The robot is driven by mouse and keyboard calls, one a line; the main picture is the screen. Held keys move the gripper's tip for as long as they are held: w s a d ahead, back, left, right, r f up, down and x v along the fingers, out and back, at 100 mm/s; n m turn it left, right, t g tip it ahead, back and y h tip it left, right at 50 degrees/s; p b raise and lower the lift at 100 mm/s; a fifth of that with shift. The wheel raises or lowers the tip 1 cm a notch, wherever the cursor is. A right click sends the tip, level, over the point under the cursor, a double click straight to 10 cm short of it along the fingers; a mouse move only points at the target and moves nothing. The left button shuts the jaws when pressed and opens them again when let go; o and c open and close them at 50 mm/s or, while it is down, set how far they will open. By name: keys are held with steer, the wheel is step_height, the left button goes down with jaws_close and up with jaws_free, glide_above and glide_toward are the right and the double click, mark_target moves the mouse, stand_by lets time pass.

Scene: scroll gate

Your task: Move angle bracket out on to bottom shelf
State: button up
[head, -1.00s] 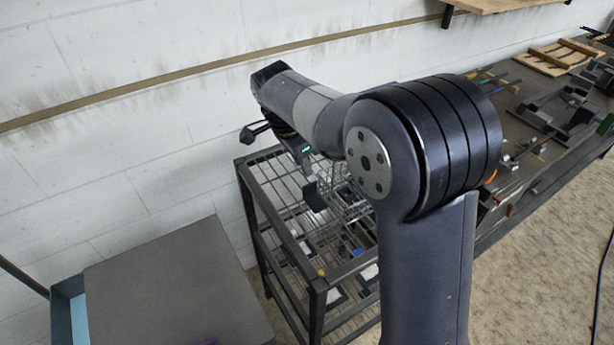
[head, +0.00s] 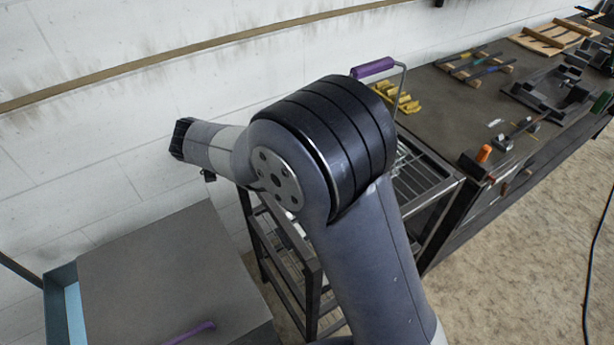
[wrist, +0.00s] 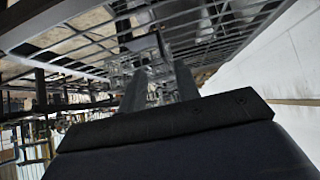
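I cannot make out the angle bracket for certain in either view. The dark metal rack (head: 313,300) with wire shelves stands beyond my arm in the head view, and my arm covers much of it. Its lower shelves show only in part.
A grey panel (head: 150,265) with a blue side tray (head: 68,305) is at lower left. A long workbench (head: 450,100) with tools and a purple-handled item (head: 373,67) runs along the right. A white wall stands behind. The floor at right is mostly clear.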

steer(key=shift+x, duration=1)
steer(key=shift+w+d+f+p, duration=0.2)
steer(key=shift+w+d+p, duration=0.2)
steer(key=shift+d+p, duration=0.15)
steer(key=x, duration=0.1)
steer(key=p+x, duration=0.1)
steer(key=x, duration=0.1)
steer(key=shift+w+d+f, duration=0.1)
steer(key=shift+w+d, duration=0.1)
steer(key=shift+w, duration=0.15)
steer(key=shift+w+d+f, duration=0.1)
steer(key=shift+d+f, duration=0.05)
steer(key=shift+f, duration=0.15)
steer(key=shift+c, duration=0.2)
jaws_close()
